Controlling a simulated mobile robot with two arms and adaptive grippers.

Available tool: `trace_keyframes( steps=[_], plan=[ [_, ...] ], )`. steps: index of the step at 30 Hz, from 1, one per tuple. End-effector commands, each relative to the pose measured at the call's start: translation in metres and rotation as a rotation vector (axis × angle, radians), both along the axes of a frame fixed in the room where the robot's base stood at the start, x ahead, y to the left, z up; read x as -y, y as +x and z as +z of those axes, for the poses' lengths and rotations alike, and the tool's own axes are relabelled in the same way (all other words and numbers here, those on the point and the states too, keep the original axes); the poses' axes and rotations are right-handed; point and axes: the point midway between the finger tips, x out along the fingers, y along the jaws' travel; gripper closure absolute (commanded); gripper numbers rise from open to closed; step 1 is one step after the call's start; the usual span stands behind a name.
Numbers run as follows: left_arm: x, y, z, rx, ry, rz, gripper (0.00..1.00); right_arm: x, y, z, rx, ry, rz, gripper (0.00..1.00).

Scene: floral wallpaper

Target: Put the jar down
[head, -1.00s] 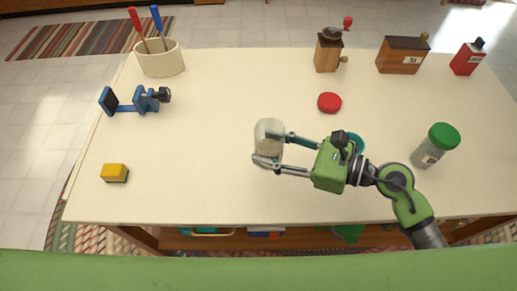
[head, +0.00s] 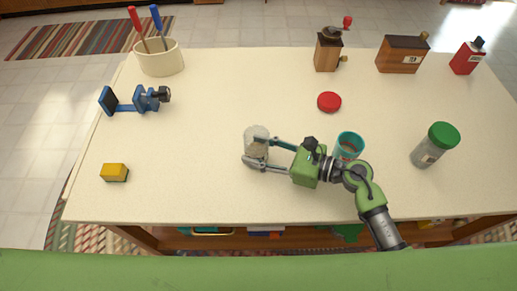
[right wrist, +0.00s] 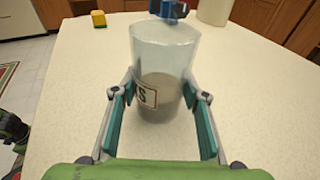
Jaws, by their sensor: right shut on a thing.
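The jar (head: 256,137) is clear glass, with no lid on it, and has a greyish filling in its lower part. It is upright in the front middle of the table, and its partly hidden label shows in the right wrist view (right wrist: 160,75). My right gripper (head: 257,154) is shut on the jar, one finger on each side. The jar's base is at or very near the tabletop (head: 210,180); I cannot tell if it touches.
A red lid (head: 329,102) lies behind my right arm. A teal cup (head: 349,145) is close beside the arm, and a green-lidded shaker (head: 434,146) stands farther right. A yellow sponge (head: 114,172) and a blue clamp (head: 135,101) lie left. The table between sponge and jar is clear.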

Motion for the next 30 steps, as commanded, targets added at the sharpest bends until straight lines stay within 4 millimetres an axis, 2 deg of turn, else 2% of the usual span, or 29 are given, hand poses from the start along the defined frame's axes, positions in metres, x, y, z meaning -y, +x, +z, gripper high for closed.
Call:
trace_keyframes(
  steps=[4,5,6,19,23,30],
  plan=[
    [0.001,0.000,-0.005,0.000,-0.001,0.000,0.33,0.000,0.000,-0.004,0.001,0.000,0.000,1.00],
    [0.001,0.000,-0.004,0.000,-0.001,0.000,0.33,0.000,0.000,-0.003,0.000,0.000,0.000,0.54],
    [0.001,0.000,-0.003,0.000,-0.001,0.000,0.33,0.000,0.000,-0.002,0.000,0.000,0.000,0.43],
    [0.002,0.000,0.002,0.000,-0.002,-0.001,0.33,0.000,0.000,0.003,0.000,0.000,0.000,0.42],
    [0.002,0.000,-0.001,0.000,-0.002,-0.001,0.33,0.017,-0.008,0.002,-0.001,-0.005,-0.001,0.42],
    [0.002,0.000,-0.008,0.000,-0.002,-0.001,0.33,0.064,-0.030,0.011,-0.001,-0.006,-0.001,0.42]
  ],
)
